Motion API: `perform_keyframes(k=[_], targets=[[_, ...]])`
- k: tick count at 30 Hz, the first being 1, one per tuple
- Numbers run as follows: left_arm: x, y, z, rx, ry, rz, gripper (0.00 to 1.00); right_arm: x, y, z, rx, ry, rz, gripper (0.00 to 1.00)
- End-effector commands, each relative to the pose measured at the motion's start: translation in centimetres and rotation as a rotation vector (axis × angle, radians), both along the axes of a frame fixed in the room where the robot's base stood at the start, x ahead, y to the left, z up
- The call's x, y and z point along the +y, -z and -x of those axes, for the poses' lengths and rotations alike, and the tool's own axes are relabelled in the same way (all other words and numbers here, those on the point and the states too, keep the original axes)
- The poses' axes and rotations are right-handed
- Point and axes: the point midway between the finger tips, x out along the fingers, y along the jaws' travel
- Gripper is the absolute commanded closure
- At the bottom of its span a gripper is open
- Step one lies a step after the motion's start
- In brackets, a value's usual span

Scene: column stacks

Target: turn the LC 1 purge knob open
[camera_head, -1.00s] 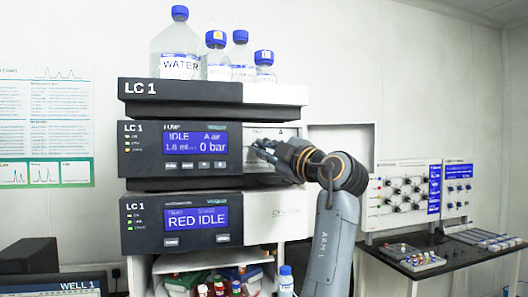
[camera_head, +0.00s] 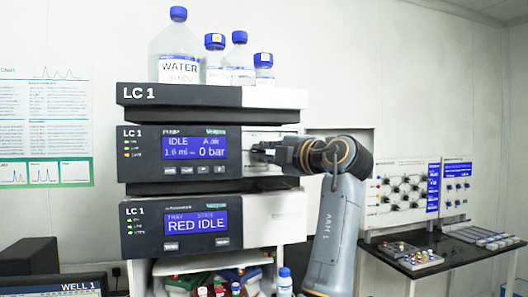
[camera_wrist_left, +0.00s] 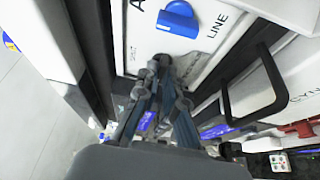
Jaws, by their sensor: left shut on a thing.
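The LC 1 pump module (camera_head: 139,155) has a lit screen reading IDLE and 0 bar. My left gripper (camera_head: 258,150) is at the white panel right of that screen. In the left wrist view its fingers (camera_wrist_left: 162,72) are close together, shut on a small dark knob (camera_wrist_left: 163,58) on the panel, apparently the purge knob. The fingertips hide most of it, so its turn angle cannot be read. A larger blue knob (camera_wrist_left: 178,18), by the lettering LINE, sits just beyond and is not touched. My right gripper is not in view.
A black handle (camera_wrist_left: 252,110) stands out beside the fingers in the wrist view. Bottles, including WATER (camera_head: 180,68), stand on top of the stack. Small bottles (camera_head: 235,288) are below. A dark bench (camera_head: 402,258) with a valve panel (camera_head: 385,215) is at the right.

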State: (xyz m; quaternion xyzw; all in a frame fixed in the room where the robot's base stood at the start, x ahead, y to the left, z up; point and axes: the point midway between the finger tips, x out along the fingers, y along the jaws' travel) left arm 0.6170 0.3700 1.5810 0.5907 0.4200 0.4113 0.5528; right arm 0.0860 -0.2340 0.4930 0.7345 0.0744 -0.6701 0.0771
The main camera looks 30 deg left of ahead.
Motion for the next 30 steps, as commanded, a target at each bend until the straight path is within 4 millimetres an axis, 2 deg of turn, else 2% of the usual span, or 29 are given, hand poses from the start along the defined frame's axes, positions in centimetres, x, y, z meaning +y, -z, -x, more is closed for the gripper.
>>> perform_keyframes(k=[7, 8, 9, 11, 22, 26, 30], targets=[[0.0, -0.1, 0.0, -0.002, 0.002, -0.002, 1.00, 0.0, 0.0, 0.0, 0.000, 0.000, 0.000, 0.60], [0.0, -0.2, 0.0, -0.002, 0.002, -0.003, 0.86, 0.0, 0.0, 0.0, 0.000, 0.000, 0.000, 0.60], [0.0, -0.1, 0.0, -0.002, 0.002, -0.002, 0.78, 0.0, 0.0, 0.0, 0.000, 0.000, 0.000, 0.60], [0.0, -0.1, 0.0, -0.001, 0.002, -0.003, 0.69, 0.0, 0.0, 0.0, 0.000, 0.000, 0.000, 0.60], [-0.5, 0.0, 0.1, 0.001, 0.002, -0.001, 0.69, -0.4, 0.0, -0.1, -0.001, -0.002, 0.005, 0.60], [-2.3, 0.0, 0.6, 0.000, 0.004, -0.002, 0.69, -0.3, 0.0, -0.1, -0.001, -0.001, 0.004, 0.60], [-5.2, 0.1, 1.6, 0.001, 0.005, -0.002, 0.69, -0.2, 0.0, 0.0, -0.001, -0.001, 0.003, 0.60]])
